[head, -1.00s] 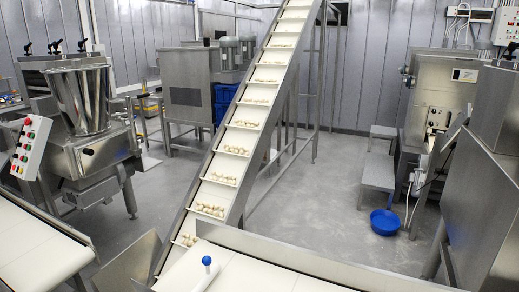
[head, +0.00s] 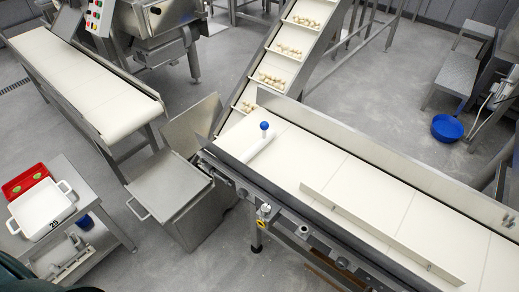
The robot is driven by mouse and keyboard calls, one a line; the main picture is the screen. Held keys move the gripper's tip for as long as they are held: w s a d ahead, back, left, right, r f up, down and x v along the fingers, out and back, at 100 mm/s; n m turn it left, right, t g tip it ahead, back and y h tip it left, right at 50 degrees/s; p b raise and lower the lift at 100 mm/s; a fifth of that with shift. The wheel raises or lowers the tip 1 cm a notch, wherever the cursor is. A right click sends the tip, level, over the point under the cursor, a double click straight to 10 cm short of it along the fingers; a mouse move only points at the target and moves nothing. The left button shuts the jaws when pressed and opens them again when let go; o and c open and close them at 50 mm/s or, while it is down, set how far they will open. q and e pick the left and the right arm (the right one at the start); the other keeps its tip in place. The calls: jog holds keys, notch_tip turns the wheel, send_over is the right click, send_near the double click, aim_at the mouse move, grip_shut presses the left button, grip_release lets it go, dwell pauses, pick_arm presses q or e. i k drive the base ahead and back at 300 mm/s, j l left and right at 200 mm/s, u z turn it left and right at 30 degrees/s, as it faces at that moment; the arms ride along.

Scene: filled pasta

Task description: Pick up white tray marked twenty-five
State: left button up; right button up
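The white tray marked 25 (head: 41,208) sits at the lower left of the head view, on a small grey metal table (head: 84,190). It has a handle at each of two opposite ends, and the black number is on its near right side. Its inside looks plain white and empty. Neither of my grippers shows in this view.
A red tray (head: 24,181) with green items lies right behind the white tray. A metal bin (head: 170,186) stands right of the table. A white belt conveyor (head: 85,85) runs behind, and another (head: 340,190) crosses the right side. Grey floor lies between the table and conveyor.

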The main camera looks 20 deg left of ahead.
aim_at(40, 209)
jog(key=u, duration=2.35)
jog(key=i+l+u, duration=0.15)
jog(key=i, duration=0.3)
jog(key=i+l+u, duration=0.15)
jog(key=i, duration=0.3)
jog(key=i+l+u, duration=0.15)
jog(key=i, duration=0.3)
